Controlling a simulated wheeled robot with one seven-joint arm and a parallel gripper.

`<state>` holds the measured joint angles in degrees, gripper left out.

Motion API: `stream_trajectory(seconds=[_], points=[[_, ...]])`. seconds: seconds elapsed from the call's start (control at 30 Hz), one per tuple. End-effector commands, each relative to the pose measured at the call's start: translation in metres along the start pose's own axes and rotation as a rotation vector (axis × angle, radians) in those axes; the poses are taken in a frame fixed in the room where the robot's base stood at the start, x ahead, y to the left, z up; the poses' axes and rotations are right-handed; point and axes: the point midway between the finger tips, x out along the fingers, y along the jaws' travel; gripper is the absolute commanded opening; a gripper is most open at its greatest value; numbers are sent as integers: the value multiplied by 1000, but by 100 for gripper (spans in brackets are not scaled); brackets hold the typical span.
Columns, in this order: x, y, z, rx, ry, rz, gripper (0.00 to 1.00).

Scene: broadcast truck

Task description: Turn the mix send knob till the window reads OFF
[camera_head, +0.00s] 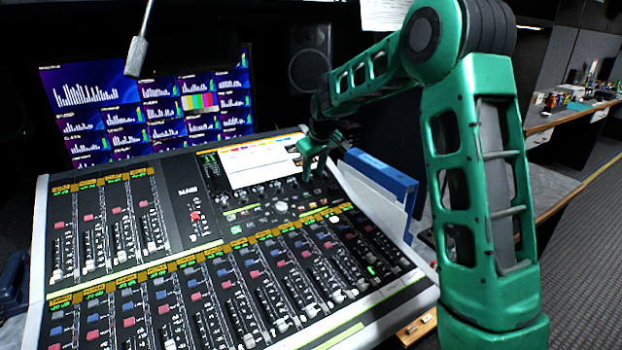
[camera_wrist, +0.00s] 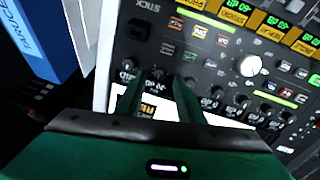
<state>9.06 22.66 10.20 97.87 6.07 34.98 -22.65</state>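The mixing console (camera_head: 110,270) carries a row of small dark knobs (camera_wrist: 242,99) below its screen, and this row also shows in the head view (camera_head: 262,190). I cannot tell which one is the mix send knob, as the labels are too small. My gripper (camera_wrist: 156,82) hangs over the upper right of the console, beside the screen (camera_head: 255,162). Its two green fingers are apart. A dark knob (camera_wrist: 157,72) shows between and just beyond the tips; contact cannot be told. Small green-lit windows (camera_wrist: 238,7) line the panel, but their readings are not legible.
A large white knob (camera_wrist: 250,66) stands out on the panel, right of my fingers. A blue binder (camera_head: 380,178) stands close to the console's right side, near my gripper. Fader rows (camera_head: 240,315) fill the front. A gooseneck microphone (camera_head: 136,55) hangs at upper left.

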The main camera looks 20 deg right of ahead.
Motion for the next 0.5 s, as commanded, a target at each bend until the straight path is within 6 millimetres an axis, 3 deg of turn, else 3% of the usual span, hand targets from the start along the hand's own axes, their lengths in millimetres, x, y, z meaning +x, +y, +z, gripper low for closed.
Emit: stream_trajectory(seconds=[0.2, 0.5], points=[[23, 0, 0, 0, -1, -1, 34], [29, 0, 0, 0, 1, 0, 34]])
